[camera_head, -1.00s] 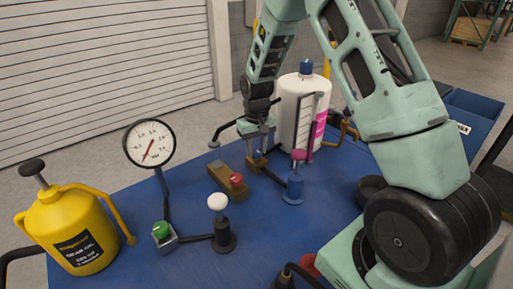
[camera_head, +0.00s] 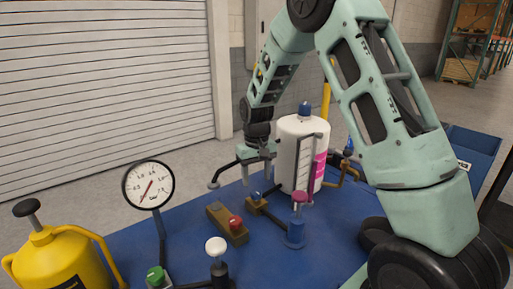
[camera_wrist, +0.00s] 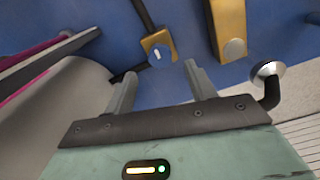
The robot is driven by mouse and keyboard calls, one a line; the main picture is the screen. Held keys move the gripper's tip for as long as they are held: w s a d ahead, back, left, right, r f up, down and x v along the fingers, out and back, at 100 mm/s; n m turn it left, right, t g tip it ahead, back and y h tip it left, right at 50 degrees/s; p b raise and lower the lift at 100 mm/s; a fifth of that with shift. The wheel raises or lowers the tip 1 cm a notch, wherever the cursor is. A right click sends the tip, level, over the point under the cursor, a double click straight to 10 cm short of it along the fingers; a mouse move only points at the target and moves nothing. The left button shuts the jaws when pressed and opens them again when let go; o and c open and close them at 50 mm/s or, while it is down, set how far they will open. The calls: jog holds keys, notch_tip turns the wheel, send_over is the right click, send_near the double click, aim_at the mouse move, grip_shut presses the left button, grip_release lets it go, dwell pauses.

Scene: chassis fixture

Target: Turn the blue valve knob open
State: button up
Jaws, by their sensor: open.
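The blue valve knob (camera_wrist: 153,54) has a white mark and sits on a brass valve body (camera_wrist: 148,42) at the end of a dark pipe. The mark runs roughly up and down in the wrist view, close to the pipe's line. In the head view the knob (camera_head: 255,196) shows small in front of the white tank. My gripper (camera_wrist: 160,70) is open and empty. Its two fingers point towards the knob, which shows beyond and between the tips in the wrist view. In the head view my gripper (camera_head: 259,177) is above the knob, apparently clear of it.
A white tank (camera_head: 290,150) stands close behind the valve.

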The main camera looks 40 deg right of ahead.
aim_at(256, 192)
notch_tip(256, 192, up, 12)
jog(key=b, duration=0.1)
jog(key=shift+r, duration=0.15)
dwell(0.5)
